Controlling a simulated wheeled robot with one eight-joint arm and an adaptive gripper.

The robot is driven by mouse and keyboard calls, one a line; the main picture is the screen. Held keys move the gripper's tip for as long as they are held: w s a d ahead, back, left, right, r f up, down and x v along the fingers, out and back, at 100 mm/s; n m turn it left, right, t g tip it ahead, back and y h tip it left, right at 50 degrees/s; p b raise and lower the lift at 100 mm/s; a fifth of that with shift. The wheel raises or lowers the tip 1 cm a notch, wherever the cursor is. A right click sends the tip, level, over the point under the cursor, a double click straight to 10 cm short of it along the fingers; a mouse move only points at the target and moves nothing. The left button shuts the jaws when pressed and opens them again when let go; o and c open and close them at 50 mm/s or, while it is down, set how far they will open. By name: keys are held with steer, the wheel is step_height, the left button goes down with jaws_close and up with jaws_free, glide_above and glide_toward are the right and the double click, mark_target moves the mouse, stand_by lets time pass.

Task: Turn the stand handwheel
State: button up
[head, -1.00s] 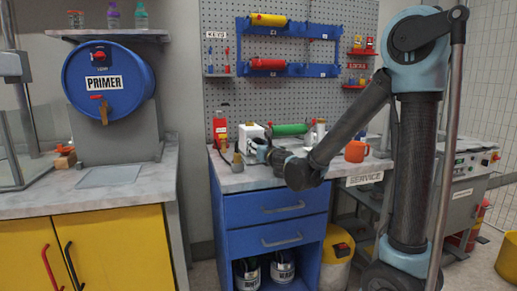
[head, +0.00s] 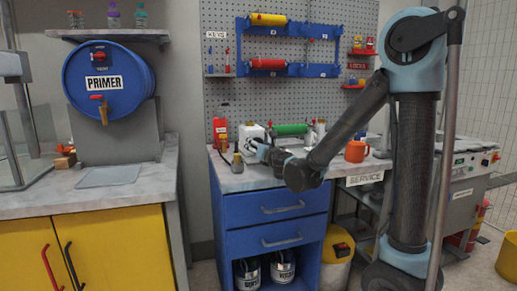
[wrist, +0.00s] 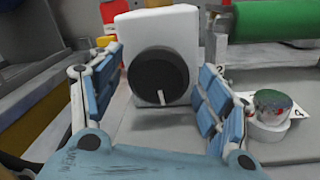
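The stand handwheel, a black round knob (wrist: 158,76) with a white mark at its lower middle, sits on the front of a white block (wrist: 150,28) in the wrist view. The white block also shows in the head view (head: 250,132) on the service bench. My gripper (wrist: 160,84) is open, with its blue-padded fingers spread left and right of the knob. Gaps show between the pads and the knob; I cannot tell whether the fingertips reach its depth.
A green roller (wrist: 275,18) lies right of the white block. A small round green-topped piece (wrist: 271,104) stands near the right finger. A red bottle (head: 220,130) and an orange mug (head: 356,151) stand on the bench. A pegboard (head: 222,92) rises behind.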

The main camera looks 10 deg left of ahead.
steer(key=shift+s, duration=0.1)
steer(key=v, duration=1.1)
steer(key=shift+s+d, duration=0.3)
